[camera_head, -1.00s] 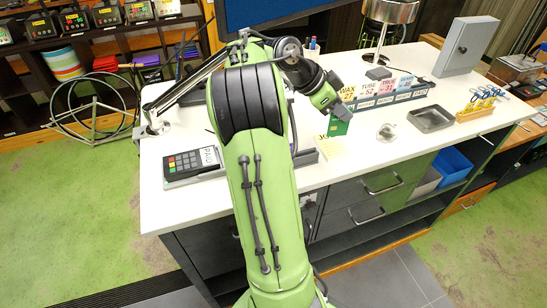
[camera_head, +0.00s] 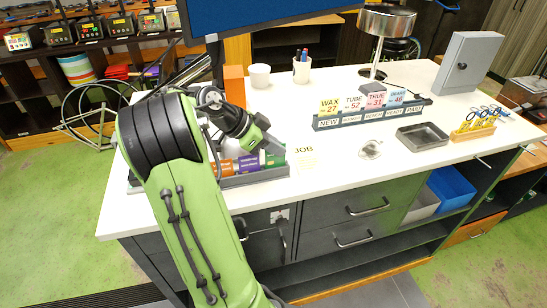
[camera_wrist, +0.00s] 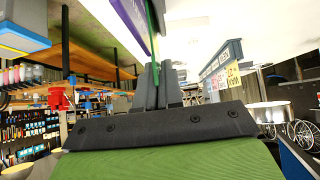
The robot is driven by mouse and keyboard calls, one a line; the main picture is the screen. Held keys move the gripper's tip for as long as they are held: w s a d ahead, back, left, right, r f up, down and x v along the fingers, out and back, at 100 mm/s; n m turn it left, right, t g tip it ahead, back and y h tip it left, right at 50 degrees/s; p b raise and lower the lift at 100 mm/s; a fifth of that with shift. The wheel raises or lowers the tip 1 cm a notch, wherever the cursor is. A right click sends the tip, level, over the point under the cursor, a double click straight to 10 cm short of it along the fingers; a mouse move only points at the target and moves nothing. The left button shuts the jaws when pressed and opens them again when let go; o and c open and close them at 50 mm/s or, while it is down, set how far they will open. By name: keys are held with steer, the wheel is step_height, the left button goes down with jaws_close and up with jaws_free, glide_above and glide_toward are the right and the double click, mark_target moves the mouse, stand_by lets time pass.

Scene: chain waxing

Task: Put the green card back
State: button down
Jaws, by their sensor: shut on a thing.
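The green card (camera_head: 275,157) is at the tip of my gripper (camera_head: 270,148), at the right end of a grey holder (camera_head: 258,180) on the white counter. My gripper is shut on the green card. The holder also has purple (camera_head: 223,167) and orange (camera_head: 249,163) pieces standing in it, left of the green card. I cannot tell whether the green card is seated in the holder or just above it. In the wrist view, the green card (camera_wrist: 152,38) runs up from between my fingers (camera_wrist: 157,88), with a purple face beside it.
A card rack (camera_head: 370,117) with several labelled cards stands on the counter to the right. A dark tray (camera_head: 422,136), a white cup (camera_head: 259,76) and a pen cup (camera_head: 301,71) are further off.

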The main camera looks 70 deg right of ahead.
steer(key=shift+f, duration=0.85)
steer(key=shift+f, duration=0.15)
steer(key=c, duration=1.3)
jaws_free()
steer(key=p+v, duration=0.4)
steer(key=v, duration=0.8)
